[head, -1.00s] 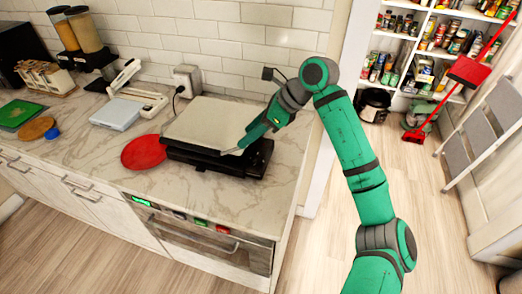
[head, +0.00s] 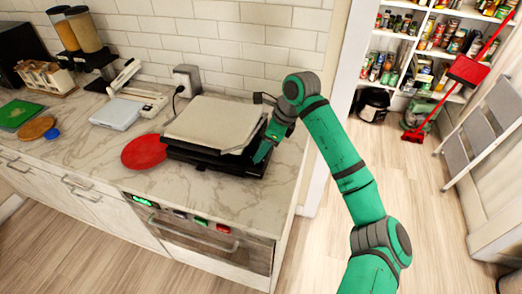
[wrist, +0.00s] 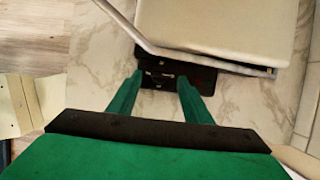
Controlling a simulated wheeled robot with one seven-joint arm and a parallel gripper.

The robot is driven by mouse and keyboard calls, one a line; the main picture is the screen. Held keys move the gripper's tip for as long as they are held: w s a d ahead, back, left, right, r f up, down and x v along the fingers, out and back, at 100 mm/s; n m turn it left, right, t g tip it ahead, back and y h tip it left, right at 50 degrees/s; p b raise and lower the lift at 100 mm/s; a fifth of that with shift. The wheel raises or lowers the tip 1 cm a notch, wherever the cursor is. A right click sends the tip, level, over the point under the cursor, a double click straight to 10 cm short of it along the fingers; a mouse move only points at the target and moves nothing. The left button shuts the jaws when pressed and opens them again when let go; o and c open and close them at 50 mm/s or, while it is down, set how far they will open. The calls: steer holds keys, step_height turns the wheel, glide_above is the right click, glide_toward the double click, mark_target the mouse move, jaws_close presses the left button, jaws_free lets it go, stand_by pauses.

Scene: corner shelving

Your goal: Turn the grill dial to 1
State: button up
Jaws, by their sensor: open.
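The grill (head: 208,123) stands on the marble counter, with a pale lid over a black base. Its lid also shows in the wrist view (wrist: 225,28), with a metal handle bar along its edge. My gripper (head: 261,157) is at the right front part of the grill, pointing down. In the wrist view my gripper (wrist: 160,76) has two green fingers spread apart with nothing held. Part of the black grill base (wrist: 178,76) shows between and beyond the fingertips. I cannot clearly make out the dial or its number; whether the fingers touch the base is unclear.
A red round board (head: 143,152) lies left of the grill. A white scale-like device (head: 117,113) stands farther left. The counter's right front part is clear.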

steer(key=shift+w+a+f, duration=0.2)
steer(key=shift+a+f, duration=0.15)
steer(key=shift+f, duration=0.3)
steer(key=shift+c, duration=0.6)
steer(key=shift+d, duration=0.1)
steer(key=c, duration=0.9)
steer(key=shift+c, duration=0.2)
